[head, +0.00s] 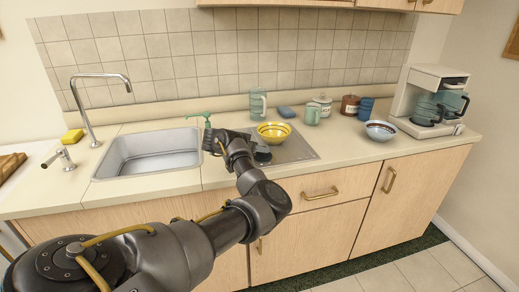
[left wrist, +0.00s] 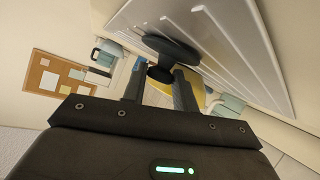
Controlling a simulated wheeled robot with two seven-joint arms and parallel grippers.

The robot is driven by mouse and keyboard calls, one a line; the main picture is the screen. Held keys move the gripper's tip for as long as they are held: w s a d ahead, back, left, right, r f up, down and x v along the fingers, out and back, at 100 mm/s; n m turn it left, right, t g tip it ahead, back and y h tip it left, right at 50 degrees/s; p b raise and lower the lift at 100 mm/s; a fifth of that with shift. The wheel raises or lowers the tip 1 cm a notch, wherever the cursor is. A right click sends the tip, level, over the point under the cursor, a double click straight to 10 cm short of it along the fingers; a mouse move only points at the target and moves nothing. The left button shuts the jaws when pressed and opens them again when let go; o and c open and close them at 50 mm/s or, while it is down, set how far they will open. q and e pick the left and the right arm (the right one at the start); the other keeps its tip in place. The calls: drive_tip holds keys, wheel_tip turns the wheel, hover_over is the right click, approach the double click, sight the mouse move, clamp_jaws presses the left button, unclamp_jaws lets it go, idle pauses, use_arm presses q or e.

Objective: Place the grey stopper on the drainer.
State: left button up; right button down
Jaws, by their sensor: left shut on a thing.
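The grey stopper (left wrist: 172,49), a dark disc with a knob, is held by its knob between the fingers of my left gripper (left wrist: 160,88) in the left wrist view. The ribbed metal drainer (left wrist: 235,45) lies right beside the disc; I cannot tell whether they touch. In the head view my left gripper (head: 250,147) is over the left part of the drainer (head: 298,151), just right of the sink. The stopper (head: 263,156) shows there as a small dark shape, partly hidden by the gripper. My right gripper is not in view.
A yellow bowl (head: 273,132) stands at the back of the drainer. The sink (head: 150,155) is to the left, with a green pump dispenser (head: 207,121) behind. A green mug (head: 311,116), grey-blue bowl (head: 380,131) and coffee maker (head: 432,102) stand right. The drainer's front right is clear.

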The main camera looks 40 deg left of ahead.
use_arm(q)
drive_tip(key=shift+f, duration=0.15)
drive_tip(key=o, duration=1)
drive_tip(key=shift+c, duration=0.2)
